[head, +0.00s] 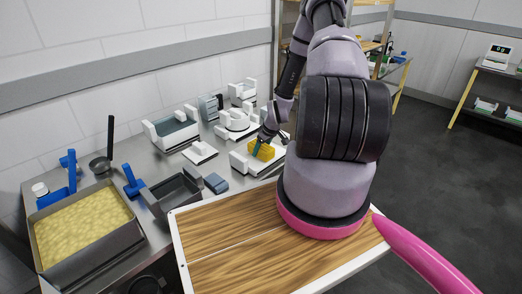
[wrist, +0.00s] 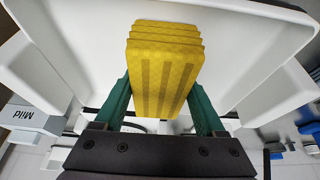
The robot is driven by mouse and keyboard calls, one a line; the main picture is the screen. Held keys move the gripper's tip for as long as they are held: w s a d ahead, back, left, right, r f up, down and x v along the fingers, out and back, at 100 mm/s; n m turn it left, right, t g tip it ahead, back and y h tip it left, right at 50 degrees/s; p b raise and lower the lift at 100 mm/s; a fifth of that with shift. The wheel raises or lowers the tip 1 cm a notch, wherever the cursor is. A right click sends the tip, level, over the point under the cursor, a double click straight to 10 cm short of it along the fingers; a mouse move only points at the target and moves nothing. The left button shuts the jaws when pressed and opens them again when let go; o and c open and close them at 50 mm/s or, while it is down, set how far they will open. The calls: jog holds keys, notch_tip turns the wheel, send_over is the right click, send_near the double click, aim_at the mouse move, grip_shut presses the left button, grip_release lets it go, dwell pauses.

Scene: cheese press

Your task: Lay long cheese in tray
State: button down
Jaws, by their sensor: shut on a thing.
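The long cheese is a yellow, ridged block (head: 264,152); in the wrist view the cheese (wrist: 163,75) fills the space between two green fingers. My gripper (head: 260,147) is shut on it from both sides, and in the wrist view my gripper (wrist: 161,88) grips its near part. A white tray (head: 254,168) with raised blocks at its ends lies under the cheese in the head view. In the wrist view the tray's white surface and walls (wrist: 75,45) spread behind and around the cheese. I cannot tell whether the cheese touches the tray floor.
Other white trays and fixtures (head: 172,133) stand close by on the steel table. A vat of yellow curd (head: 80,232), blue tools (head: 132,182) and a dark grey mould (head: 173,193) are at the left.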

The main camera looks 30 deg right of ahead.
jog(key=shift+f, duration=0.2)
grip_release()
jog(key=shift+f, duration=0.15)
jog(key=shift+s, duration=0.1)
